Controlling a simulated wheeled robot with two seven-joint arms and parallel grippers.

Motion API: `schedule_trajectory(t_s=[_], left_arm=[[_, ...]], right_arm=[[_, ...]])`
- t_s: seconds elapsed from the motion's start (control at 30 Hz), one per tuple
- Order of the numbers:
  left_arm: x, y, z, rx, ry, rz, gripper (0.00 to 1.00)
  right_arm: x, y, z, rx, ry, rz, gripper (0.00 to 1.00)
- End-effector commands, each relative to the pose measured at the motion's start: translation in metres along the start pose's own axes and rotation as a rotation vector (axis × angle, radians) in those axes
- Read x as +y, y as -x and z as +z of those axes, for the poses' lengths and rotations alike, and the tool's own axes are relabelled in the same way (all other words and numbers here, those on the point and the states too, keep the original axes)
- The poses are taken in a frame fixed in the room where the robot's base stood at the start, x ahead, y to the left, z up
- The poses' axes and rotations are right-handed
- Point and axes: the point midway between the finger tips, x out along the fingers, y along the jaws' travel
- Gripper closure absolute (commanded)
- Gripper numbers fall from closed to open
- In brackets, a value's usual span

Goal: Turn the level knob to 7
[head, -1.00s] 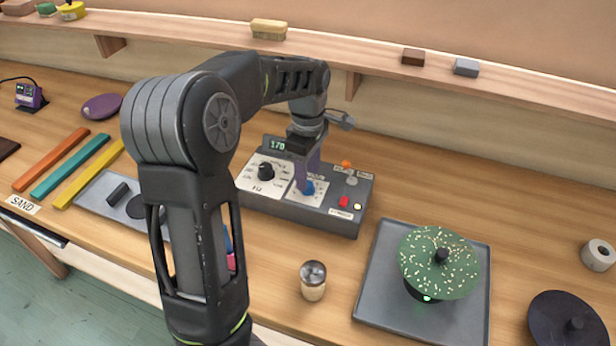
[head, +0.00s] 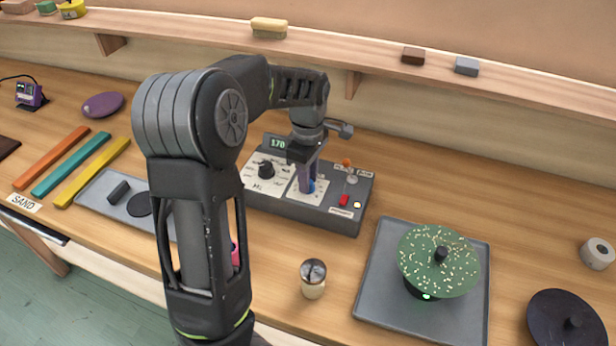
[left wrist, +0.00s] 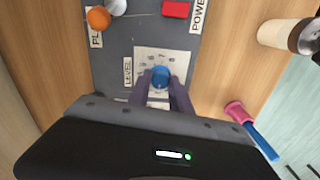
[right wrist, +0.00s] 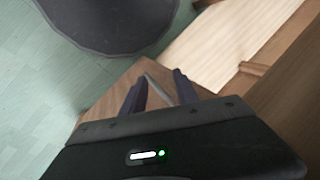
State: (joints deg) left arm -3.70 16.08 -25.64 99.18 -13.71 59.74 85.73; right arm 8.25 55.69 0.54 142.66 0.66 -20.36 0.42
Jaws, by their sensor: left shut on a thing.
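The control box (head: 335,218) stands on the bench with a display that appears to read 170. Its blue level knob (left wrist: 160,76) sits on a white dial plate (left wrist: 178,60) next to the LEVEL label (left wrist: 127,72). My left gripper (left wrist: 161,84) points down with its two purple fingers on either side of the blue knob, shut on it. In the head view the left gripper (head: 307,180) largely hides this knob, and its setting is not readable. My right gripper (right wrist: 158,82) has its fingers apart, away from the box; a thin grey strip shows between them.
A black knob (head: 266,170) is left on the box; a red button (head: 344,200) and orange-tipped switch (head: 347,163) are right. A shaker (head: 313,278) and a tray (head: 375,290) with a green speckled disc (head: 438,270) stand in front and right.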

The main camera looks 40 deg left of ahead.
Motion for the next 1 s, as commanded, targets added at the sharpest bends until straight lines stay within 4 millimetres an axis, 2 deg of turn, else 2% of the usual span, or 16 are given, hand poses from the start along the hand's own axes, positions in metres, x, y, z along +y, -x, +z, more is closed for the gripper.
schedule_trajectory(t_s=[0.1, 0.57, 0.77, 1.0], left_arm=[[-0.0001, 0.0002, 0.0, 0.0, 0.0, 0.0, 1.0], [-0.0001, 0.0001, -0.0001, 0.0, -0.024, 0.0, 1.0], [-0.0001, 0.0, -0.0005, 0.001, -0.096, 0.0, 1.0], [0.0002, 0.0, -0.0003, 0.001, -0.259, 0.0, 1.0]], right_arm=[[0.0, 0.0001, 0.0, 0.0, 0.0, 0.0, 0.64], [0.0001, -0.0003, -0.0001, 0.0, 0.0, 0.0, 0.64], [0.0004, -0.0012, -0.0002, 0.0, 0.0, 0.0, 0.64], [0.0009, -0.0031, -0.0005, 0.001, 0.001, -0.001, 0.64]])
